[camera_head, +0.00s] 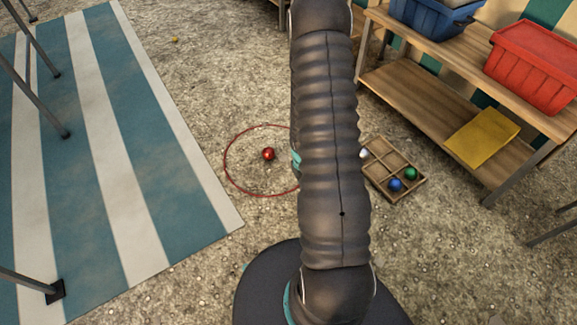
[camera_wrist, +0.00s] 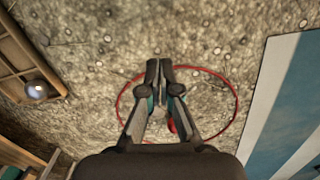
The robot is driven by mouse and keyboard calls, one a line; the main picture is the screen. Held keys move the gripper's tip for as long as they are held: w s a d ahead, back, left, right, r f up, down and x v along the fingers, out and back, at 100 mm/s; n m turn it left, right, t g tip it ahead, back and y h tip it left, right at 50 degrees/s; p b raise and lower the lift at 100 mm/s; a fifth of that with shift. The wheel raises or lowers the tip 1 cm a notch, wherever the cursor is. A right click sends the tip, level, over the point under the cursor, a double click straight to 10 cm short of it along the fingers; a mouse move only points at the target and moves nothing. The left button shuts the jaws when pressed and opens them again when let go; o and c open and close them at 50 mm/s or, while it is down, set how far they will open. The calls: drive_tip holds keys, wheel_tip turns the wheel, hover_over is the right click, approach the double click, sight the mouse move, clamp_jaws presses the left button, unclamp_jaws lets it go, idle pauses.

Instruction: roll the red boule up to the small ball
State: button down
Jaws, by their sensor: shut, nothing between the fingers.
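The red boule (camera_head: 268,154) lies on the gravel inside a thin red ring (camera_head: 226,165), left of my arm in the head view. In the wrist view the boule (camera_wrist: 172,126) is mostly hidden behind my right-hand finger. A small yellow ball (camera_head: 175,40) lies far off on the gravel, near the striped mat; it is out of the wrist view. My gripper (camera_wrist: 160,76) is shut and empty, its fingers over the ring area. In the head view my arm hides nearly all of the gripper.
A compartmented wooden tray (camera_head: 402,192) right of my arm holds a silver ball (camera_head: 363,153), a blue ball (camera_head: 395,185) and a green ball (camera_head: 411,173). A wooden shelf (camera_head: 440,117) with a red bin (camera_head: 535,65) stands at right. The striped mat (camera_head: 100,150) is left. Open gravel separates boule and yellow ball.

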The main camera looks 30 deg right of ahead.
drive_tip(key=w+f+t, duration=0.2)
drive_tip(key=w+f, duration=0.1)
drive_tip(key=f, duration=0.4)
drive_tip(key=w+r+n+t, duration=0.2)
drive_tip(key=w+t, duration=0.2)
drive_tip(key=w, duration=0.5)
drive_tip(key=shift+s+d+f+b+x, duration=0.15)
drive_tip(key=shift+s+b+x, duration=0.1)
drive_tip(key=shift+b+x, duration=1.2)
drive_tip(key=shift+s+f+b+x, duration=0.2)
drive_tip(key=shift+b+x, duration=0.55)
drive_tip(key=shift+x, duration=1.35)
drive_tip(key=shift+s+d+f+b+x, duration=0.1)
drive_tip(key=shift+s+b+x, duration=0.2)
drive_tip(key=shift+b+x, duration=1.15)
drive_tip(key=shift+w+p, duration=0.4)
drive_tip(key=shift+w, duration=0.45)
